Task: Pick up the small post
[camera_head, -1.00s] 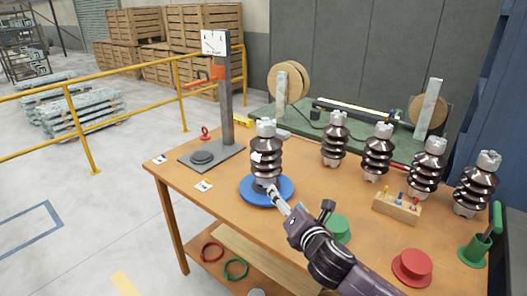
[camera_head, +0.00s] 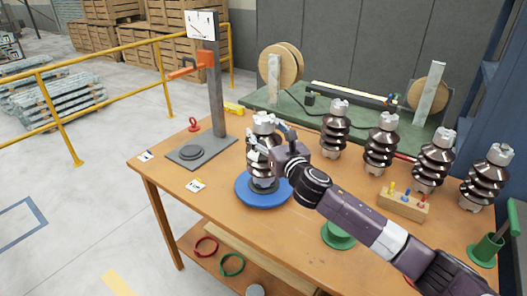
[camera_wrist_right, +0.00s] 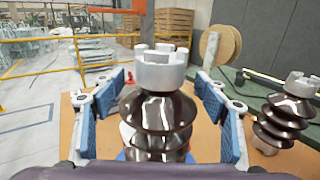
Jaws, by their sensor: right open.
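A brown ribbed post with a pale notched cap (camera_head: 263,121) stands upright on a blue round plate (camera_head: 262,198) on the wooden table. It also shows in the middle of the right wrist view (camera_wrist_right: 160,72). My right gripper (camera_head: 268,148) is at the upper part of this post, and its arm hides some of the post's right side. In the wrist view its blue-padded fingers (camera_wrist_right: 160,110) are open, one on each side of the post, with gaps visible. My left gripper is not in view.
Several similar posts (camera_head: 379,145) stand in a row at the right. A grey stand with a dial (camera_head: 216,95) rises at the left. A wooden block with coloured pegs (camera_head: 402,204) and green flanged pieces (camera_head: 338,236) lie near my right arm.

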